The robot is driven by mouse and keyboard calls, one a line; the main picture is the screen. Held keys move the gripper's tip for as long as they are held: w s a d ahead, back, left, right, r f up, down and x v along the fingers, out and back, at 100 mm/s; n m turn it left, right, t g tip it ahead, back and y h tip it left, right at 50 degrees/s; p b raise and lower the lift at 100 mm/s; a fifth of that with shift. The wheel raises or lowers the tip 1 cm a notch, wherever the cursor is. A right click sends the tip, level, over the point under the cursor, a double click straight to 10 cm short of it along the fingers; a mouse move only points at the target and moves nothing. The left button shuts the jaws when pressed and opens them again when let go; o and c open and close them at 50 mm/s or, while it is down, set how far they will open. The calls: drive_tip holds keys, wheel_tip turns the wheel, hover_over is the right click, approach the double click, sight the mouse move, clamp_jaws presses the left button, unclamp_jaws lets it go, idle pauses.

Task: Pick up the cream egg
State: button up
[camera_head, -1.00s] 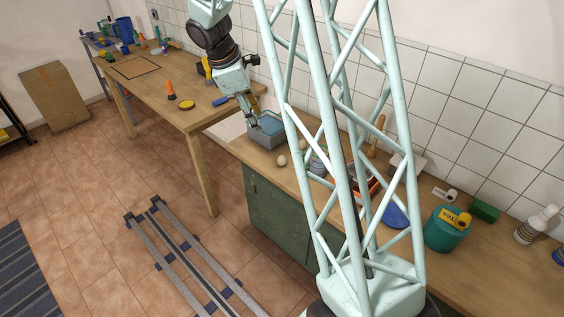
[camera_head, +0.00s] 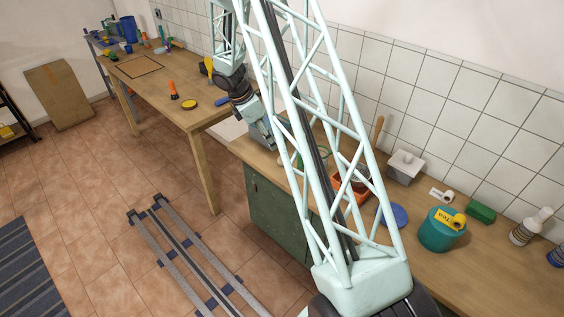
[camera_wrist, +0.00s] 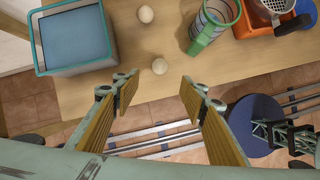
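Two pale, cream-toned eggs lie on the wooden counter (camera_wrist: 200,75) in the wrist view. One egg (camera_wrist: 160,66) is near the counter's front edge, just beyond the gap between my fingertips. The other egg (camera_wrist: 146,14) is farther off, at the top of the view. I cannot tell from colour which is the cream one. My gripper (camera_wrist: 159,84) is open and empty, with its two yellow-padded fingers well apart and no egg between them. In the head view my arm's lattice hides much of the gripper and the counter around it.
A grey bin with a blue inside (camera_wrist: 76,40) stands left of the eggs. A green-rimmed cup (camera_wrist: 213,25) lies to the right, by an orange container (camera_wrist: 268,10). The counter's front edge runs close under the nearer egg, with floor rails beyond. A teal tea tin (camera_head: 441,232) stands farther right.

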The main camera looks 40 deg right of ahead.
drive_tip(key=shift+d+f, duration=0.25)
drive_tip(key=shift+f, duration=0.25)
drive_tip(key=shift+x, duration=4.3)
drive_tip(key=shift+x, duration=2.6)
drive_tip(key=c, duration=0.7)
